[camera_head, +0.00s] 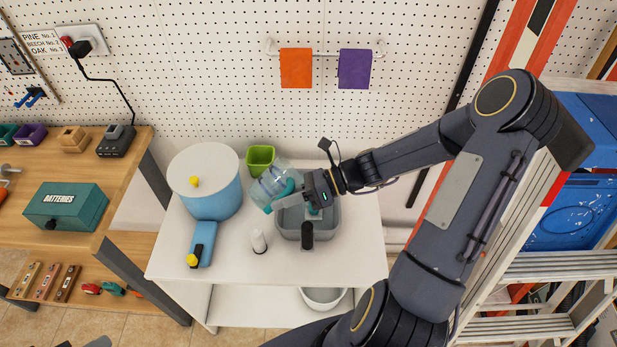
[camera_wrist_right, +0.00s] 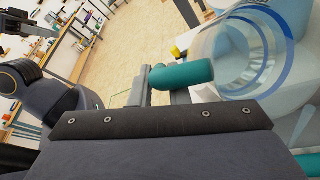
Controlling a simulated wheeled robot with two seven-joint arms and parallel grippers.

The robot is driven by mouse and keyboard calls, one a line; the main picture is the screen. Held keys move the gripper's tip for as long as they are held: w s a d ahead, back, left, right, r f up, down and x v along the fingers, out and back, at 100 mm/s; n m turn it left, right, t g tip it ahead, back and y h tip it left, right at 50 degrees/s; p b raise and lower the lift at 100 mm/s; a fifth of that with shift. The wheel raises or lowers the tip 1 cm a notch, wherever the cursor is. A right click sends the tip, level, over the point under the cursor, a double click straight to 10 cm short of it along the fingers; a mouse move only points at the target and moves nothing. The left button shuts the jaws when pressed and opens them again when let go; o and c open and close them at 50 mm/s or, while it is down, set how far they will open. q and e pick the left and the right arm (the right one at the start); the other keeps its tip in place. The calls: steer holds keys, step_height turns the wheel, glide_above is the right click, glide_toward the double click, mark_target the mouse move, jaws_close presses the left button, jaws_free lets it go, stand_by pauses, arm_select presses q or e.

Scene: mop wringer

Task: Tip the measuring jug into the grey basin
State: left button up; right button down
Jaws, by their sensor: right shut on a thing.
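The measuring jug (camera_head: 268,180) is clear with blue bands and a teal handle. It hangs tilted at the left rear edge of the grey basin (camera_head: 331,236), above the white table. My right gripper (camera_head: 284,199) is shut on the jug's teal handle. In the right wrist view the handle (camera_wrist_right: 182,75) is between the jaws, and the jug (camera_wrist_right: 255,50) fills the upper right. My arm hides part of the basin. I cannot tell whether the jug holds anything. A grey tip at the head view's bottom left may be my left gripper; its jaws cannot be made out.
A blue bucket with a white lid (camera_head: 205,182) stands left of the jug. A green cup (camera_head: 260,158) is behind the jug. A white bottle (camera_head: 259,242) and a black upright piece (camera_head: 307,234) are in front. A blue item (camera_head: 202,244) lies at the table's left.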

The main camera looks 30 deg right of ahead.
mark_target(294, 186)
steer(key=shift+d+r+t+y+b, duration=0.15)
steer(key=shift+d+r+y+b, duration=0.3)
steer(key=shift+y+b, duration=0.3)
steer(key=shift+d+r+t+y+b, duration=0.15)
steer(key=shift+d+r+y+b, duration=0.1)
steer(key=shift+r+y+b, duration=0.35)
stand_by(2.9)
steer(key=shift+d+r+m+y+p, duration=0.15)
steer(key=shift+d+r+y+p, duration=0.05)
steer(key=shift+d+y+p, duration=0.25)
steer(key=shift+d+r+m+y+p, duration=0.2)
steer(key=shift+d+y+p, duration=0.15)
steer(key=shift+d+y, duration=0.2)
stand_by(1.2)
steer(key=shift+d+r+t+y+p, duration=0.25)
steer(key=shift+d+t+y+p, duration=0.2)
steer(key=shift+y, duration=0.1)
stand_by(1.0)
